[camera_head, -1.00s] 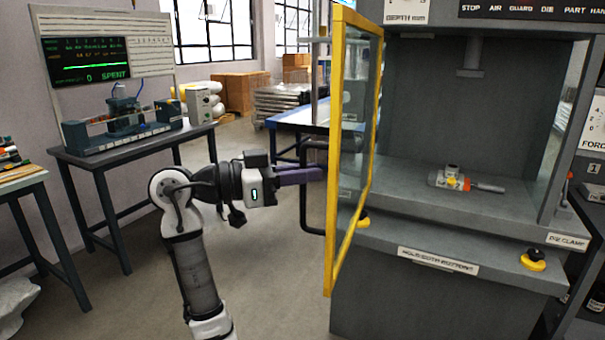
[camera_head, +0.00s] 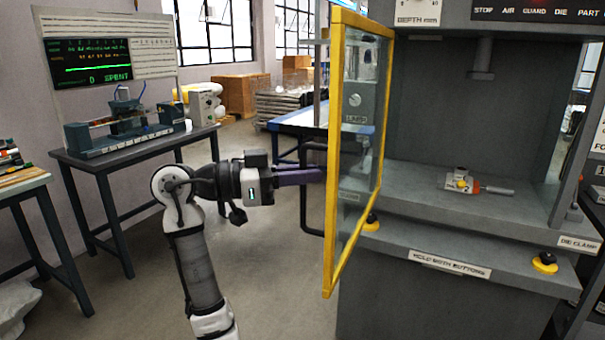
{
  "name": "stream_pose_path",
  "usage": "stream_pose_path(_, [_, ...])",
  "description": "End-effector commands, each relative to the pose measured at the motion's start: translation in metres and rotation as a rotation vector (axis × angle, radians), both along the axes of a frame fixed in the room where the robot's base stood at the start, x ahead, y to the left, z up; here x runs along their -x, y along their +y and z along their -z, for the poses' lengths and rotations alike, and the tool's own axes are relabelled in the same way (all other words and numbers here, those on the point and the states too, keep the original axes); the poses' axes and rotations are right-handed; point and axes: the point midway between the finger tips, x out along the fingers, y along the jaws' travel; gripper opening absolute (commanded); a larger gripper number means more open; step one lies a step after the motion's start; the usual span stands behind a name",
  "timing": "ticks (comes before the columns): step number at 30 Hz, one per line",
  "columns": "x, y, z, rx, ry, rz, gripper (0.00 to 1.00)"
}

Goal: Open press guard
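The press guard (camera_head: 331,160) is a yellow-framed clear panel. It stands swung out from the left side of the grey press (camera_head: 450,215), and the press front is uncovered. A black bar handle (camera_head: 305,215) sticks out from the guard's left side. My gripper (camera_head: 312,175), with purple fingers, reaches from the left to this handle, and its fingers cross the upright bar. The fingers overlap in this view, so I cannot tell whether they are closed on the bar. The fingertips end close to the yellow frame.
A part with an orange end (camera_head: 465,184) lies on the press bed. Yellow-and-black buttons (camera_head: 544,262) sit on the press front. A dark table (camera_head: 130,150) with a test rig stands at the left. Grey floor (camera_head: 270,270) is free between my arm and the press.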

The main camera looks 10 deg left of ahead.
Motion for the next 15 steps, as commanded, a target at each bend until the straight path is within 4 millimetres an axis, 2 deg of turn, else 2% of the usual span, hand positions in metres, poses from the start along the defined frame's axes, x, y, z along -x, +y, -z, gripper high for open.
stream_pose_path(1, [-0.0012, -0.0011, -0.0015, 0.002, 0.000, -0.001, 0.15])
stream_pose_path(4, [-0.0009, -0.0009, -0.0012, 0.002, 0.000, -0.001, 0.27])
stream_pose_path(15, [0.0018, 0.0061, 0.0001, 0.000, 0.000, -0.002, 0.27])
